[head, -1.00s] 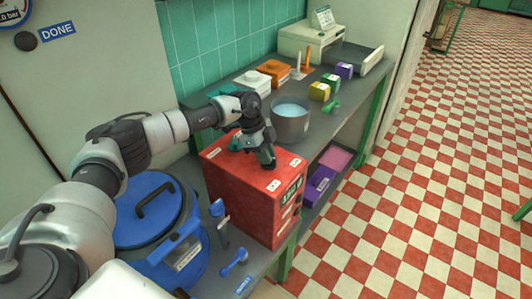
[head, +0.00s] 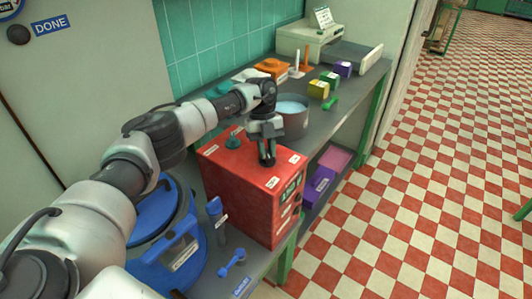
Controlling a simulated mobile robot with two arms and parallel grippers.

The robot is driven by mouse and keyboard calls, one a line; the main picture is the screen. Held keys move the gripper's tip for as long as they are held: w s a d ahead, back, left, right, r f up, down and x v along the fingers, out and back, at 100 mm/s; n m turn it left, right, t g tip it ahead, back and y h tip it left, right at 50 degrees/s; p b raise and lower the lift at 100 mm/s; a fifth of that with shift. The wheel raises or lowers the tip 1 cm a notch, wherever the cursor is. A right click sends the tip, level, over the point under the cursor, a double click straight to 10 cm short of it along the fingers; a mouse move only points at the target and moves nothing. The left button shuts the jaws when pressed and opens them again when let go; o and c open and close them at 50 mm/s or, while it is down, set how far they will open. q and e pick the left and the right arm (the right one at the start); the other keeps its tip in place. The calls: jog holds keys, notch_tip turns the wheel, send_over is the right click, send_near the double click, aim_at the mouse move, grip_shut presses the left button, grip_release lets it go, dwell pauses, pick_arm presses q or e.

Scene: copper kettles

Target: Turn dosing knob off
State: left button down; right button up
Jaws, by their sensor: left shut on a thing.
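A red box-shaped unit (head: 242,188) stands on the grey counter, with white labels on its top and front. A teal knob (head: 233,139) sticks up from the left part of its top. My left gripper (head: 267,160) points down at the right part of the top, between the small labels. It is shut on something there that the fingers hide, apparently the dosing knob. I cannot read the labels or tell the knob's setting. My right gripper is not in view.
A grey pot of bluish liquid (head: 294,118) stands just behind the red unit. A blue lidded vessel (head: 150,235) and a blue-handled tool (head: 215,215) are at the near left. Small coloured boxes (head: 318,89) and a scale (head: 306,40) lie farther back.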

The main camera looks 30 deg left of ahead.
pick_arm(q)
jog(key=shift+m, duration=0.7)
jog(key=shift+w+r+y+b, duration=0.1)
jog(key=shift+y+b, duration=0.2)
jog(key=c, duration=1.1)
grip_release()
jog(key=shift+b+v, duration=0.9)
jog(key=shift+v, duration=4.5)
